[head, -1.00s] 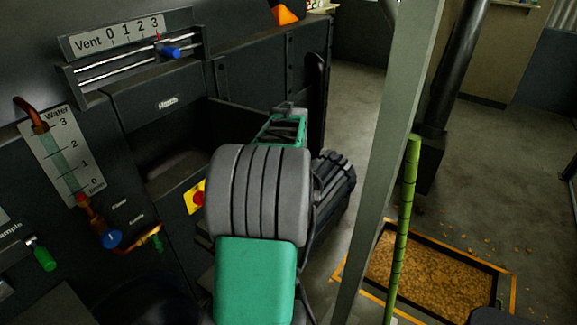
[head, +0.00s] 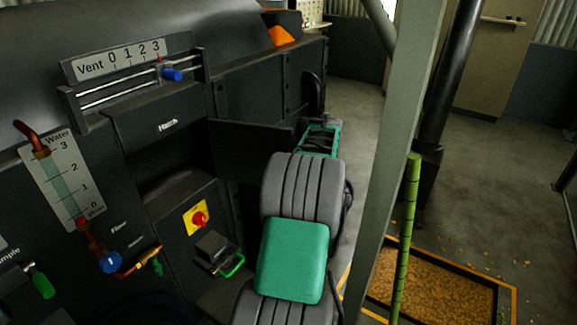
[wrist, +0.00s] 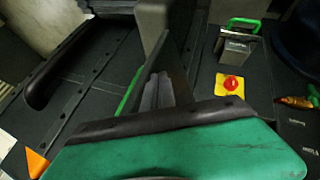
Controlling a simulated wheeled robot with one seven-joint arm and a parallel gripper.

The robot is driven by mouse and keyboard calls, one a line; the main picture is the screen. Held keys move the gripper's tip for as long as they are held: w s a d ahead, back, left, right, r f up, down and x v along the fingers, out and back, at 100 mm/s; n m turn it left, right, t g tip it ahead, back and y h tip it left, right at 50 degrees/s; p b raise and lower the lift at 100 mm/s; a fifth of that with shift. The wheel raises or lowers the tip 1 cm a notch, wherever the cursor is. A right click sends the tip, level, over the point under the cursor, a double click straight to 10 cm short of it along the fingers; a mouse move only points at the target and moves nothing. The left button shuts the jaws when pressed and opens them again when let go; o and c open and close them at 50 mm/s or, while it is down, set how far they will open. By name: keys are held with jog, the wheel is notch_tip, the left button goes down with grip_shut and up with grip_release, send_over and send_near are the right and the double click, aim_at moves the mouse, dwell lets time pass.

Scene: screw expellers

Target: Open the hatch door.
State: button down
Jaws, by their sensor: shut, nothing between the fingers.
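The hatch door (head: 250,140), a dark panel, stands swung out to the right of the recess below the "Hatch" label (head: 168,125). The recess opening (head: 165,165) is exposed. In the head view my arm reaches up to the door's outer end, and its fingertips are hidden. In the wrist view my gripper (wrist: 158,92) shows grey fingers, shut and empty, close beside a dark panel with a green strip (wrist: 130,90) that looks like the door and its handle. I cannot tell whether they touch.
A yellow plate with a red knob (head: 199,217) and a small box with a green handle (head: 218,252) are below the recess. A pale post (head: 400,130) and green pole (head: 408,215) stand right of my arm. A black side handle (wrist: 55,70) is nearby.

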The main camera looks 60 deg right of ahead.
jog(key=s+a+r+b, duration=0.4)
jog(key=s+a+r, duration=0.3)
jog(key=r, duration=0.1)
jog(key=s+a+f+m+g+y, duration=0.1)
jog(key=s+a+f+m+g, duration=0.1)
jog(key=s+f+m, duration=0.3)
jog(key=s+a+f+m+g+y, duration=0.1)
jog(key=s+a+f+m, duration=0.2)
jog(key=f+m, duration=0.4)
jog(key=s+a+f+m+g, duration=0.1)
jog(key=a+f+m, duration=0.15)
jog(key=a, duration=0.55)
jog(key=w+a+r+n+p, duration=0.1)
jog(key=w+a+n, duration=0.2)
jog(key=a, duration=0.8)
jog(key=w+a+r+n+y+p, duration=0.1)
jog(key=a+n, duration=0.4)
jog(key=a, duration=0.7)
jog(key=w+a+r+n+t+y+p, duration=0.1)
jog(key=w+a+r+n, duration=0.2)
jog(key=a, duration=0.9)
jog(key=shift+w+n, duration=0.55)
jog(key=shift+w, duration=0.7)
